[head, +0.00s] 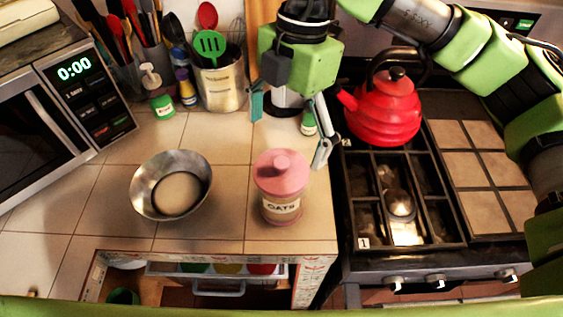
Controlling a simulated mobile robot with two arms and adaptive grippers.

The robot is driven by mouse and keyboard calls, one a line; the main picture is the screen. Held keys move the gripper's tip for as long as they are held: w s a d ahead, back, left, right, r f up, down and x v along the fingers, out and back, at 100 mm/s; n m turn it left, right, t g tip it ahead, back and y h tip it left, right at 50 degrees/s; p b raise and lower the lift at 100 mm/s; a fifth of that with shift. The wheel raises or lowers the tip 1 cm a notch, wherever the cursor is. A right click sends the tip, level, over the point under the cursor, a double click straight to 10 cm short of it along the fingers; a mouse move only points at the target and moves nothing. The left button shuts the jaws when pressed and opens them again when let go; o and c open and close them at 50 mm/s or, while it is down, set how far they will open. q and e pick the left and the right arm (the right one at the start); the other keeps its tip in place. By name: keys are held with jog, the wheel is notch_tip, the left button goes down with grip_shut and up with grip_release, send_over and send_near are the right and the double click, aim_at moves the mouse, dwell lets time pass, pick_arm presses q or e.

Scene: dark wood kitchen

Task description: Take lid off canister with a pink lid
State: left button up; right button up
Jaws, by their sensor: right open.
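The canister (281,208) stands upright on the tiled counter, near its front right corner, with an "OATS" label on its front. Its pink lid (281,171), with a round knob on top, sits on it. My right gripper (288,136) comes in from the upper right and hangs just behind and above the lid. Its two fingers are spread wide and hold nothing. The right finger comes down close to the right side of the lid; I cannot tell if it touches. My left gripper is not in view.
A metal bowl (143,191) stands left of the canister. A red kettle (384,112) sits on the stove (446,244) to the right. A utensil pot (222,86), small bottles and a microwave (62,116) line the back and left. Tiles between bowl and canister are clear.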

aim_at(282, 162)
notch_tip(282, 162, down, 2)
jog(key=shift+a+f+p, duration=0.1)
jog(key=shift+p, duration=0.25)
jog(key=f, duration=0.1)
jog(key=f+p, duration=0.1)
jog(key=f, duration=0.1)
jog(key=shift+s+a+f+p, duration=0.2)
jog(key=shift+s+p, duration=0.1)
jog(key=shift+s, duration=0.1)
jog(key=shift+f, duration=0.35)
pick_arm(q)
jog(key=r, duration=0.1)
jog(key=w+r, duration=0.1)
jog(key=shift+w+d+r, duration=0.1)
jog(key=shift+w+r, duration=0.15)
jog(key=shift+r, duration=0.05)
pick_arm(e)
jog(key=shift+f, duration=0.15)
jog(key=c, duration=1)
